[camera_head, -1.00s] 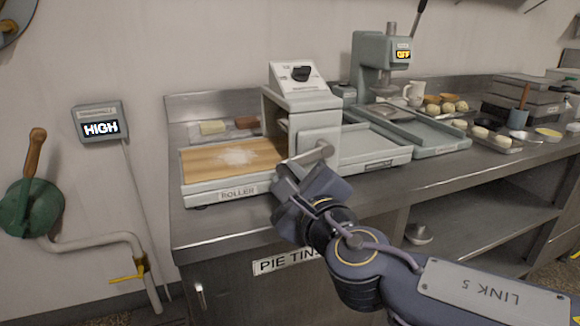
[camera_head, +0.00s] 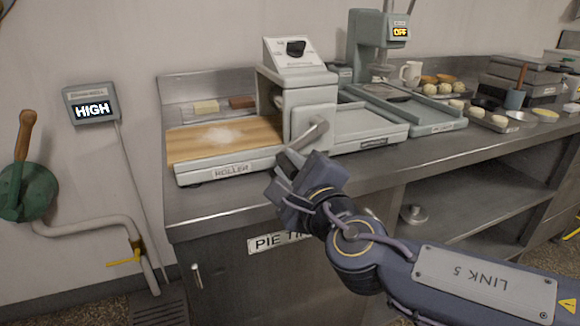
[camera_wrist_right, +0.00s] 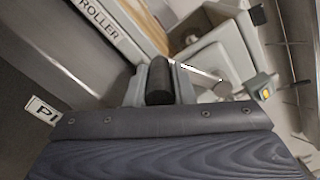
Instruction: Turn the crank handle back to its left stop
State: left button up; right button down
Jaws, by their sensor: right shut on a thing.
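The crank handle (camera_head: 310,137) is on the front of the grey roller machine (camera_head: 300,96). Its metal arm slants down and left from its hub. My right gripper (camera_head: 285,172) is shut on the handle's end, in front of the machine and below the hub. In the right wrist view the black grip (camera_wrist_right: 159,82) stands between the fingers. The fingers largely hide the grip in the head view. My left gripper is not in view.
A floured wooden board (camera_head: 240,137) lies on the machine's left side, and a flat tray (camera_head: 365,125) extends right. The steel counter's front edge (camera_head: 225,225) runs below my gripper. A wall display (camera_head: 93,110) reads HIGH. A press (camera_head: 372,45) stands behind right.

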jog(key=shift+f, duration=0.25)
jog(key=c, duration=1.3)
grip_release()
jog(key=shift+o, duration=0.2)
jog(key=shift+r, duration=0.1)
jog(key=shift+d, duration=0.1)
jog(key=shift+s+d+r, duration=0.1)
jog(key=shift+s, duration=0.3)
jog(key=p+v, duration=0.2)
jog(key=v, duration=0.5)
jog(key=shift+w, duration=0.1)
